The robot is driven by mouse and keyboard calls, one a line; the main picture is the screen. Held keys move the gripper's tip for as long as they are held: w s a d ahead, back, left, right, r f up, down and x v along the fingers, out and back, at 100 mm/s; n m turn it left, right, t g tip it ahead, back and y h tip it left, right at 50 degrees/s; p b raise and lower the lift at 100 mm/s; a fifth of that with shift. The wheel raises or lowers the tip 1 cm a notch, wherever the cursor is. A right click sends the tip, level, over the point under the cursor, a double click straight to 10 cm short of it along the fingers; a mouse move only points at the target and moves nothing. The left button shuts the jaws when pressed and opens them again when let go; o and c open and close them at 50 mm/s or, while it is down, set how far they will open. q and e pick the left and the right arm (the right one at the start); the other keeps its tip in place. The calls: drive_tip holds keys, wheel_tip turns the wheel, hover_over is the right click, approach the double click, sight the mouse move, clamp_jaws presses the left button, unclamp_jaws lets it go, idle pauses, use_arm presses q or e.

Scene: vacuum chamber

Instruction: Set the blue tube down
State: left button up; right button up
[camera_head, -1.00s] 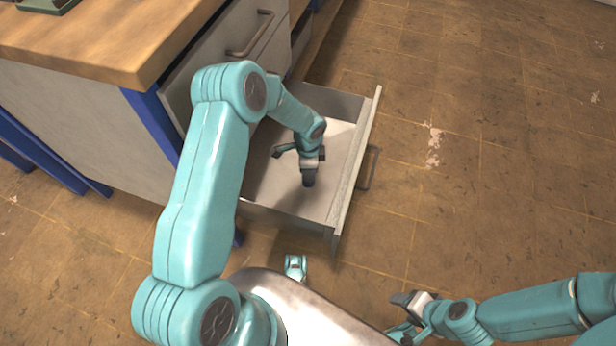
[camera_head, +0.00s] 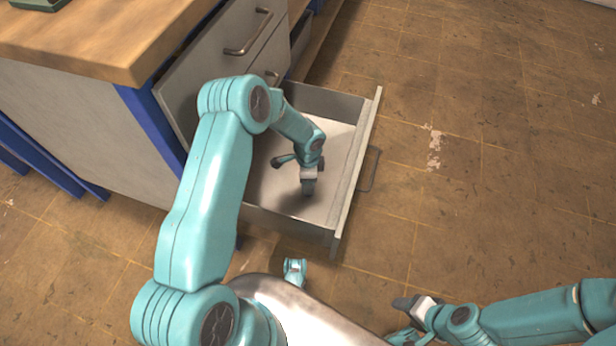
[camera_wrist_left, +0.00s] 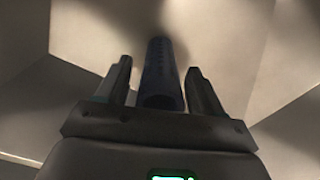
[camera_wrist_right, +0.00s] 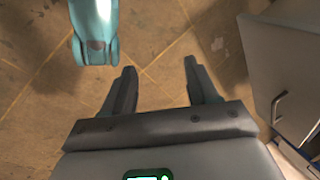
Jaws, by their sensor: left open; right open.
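The dark blue tube (camera_wrist_left: 163,75) lies between the spread fingers of my left gripper (camera_wrist_left: 160,92), with a gap on each side. Its near end faces the left wrist camera, and its far end fades into shadow. I cannot tell whether the far end touches the floor of the open drawer (camera_head: 345,190). In the head view the left gripper is low inside this drawer, and I cannot make out the tube there. My right gripper (camera_wrist_right: 160,88) is open and empty above the floor, outside the drawer; the head view shows it at the lower right.
The wooden-topped bench (camera_head: 110,40) stands at the left, with a closed drawer front above the open drawer. The drawer's raised walls surround my left gripper. A teal foot (camera_head: 294,270) of mine is close to the drawer's near corner. The brown tiled floor (camera_head: 480,150) at right is clear.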

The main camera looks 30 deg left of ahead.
use_arm(q)
drive_tip(key=shift+r, duration=0.25)
wheel_tip(320, 180, up, 12)
drive_tip(key=p, duration=0.5)
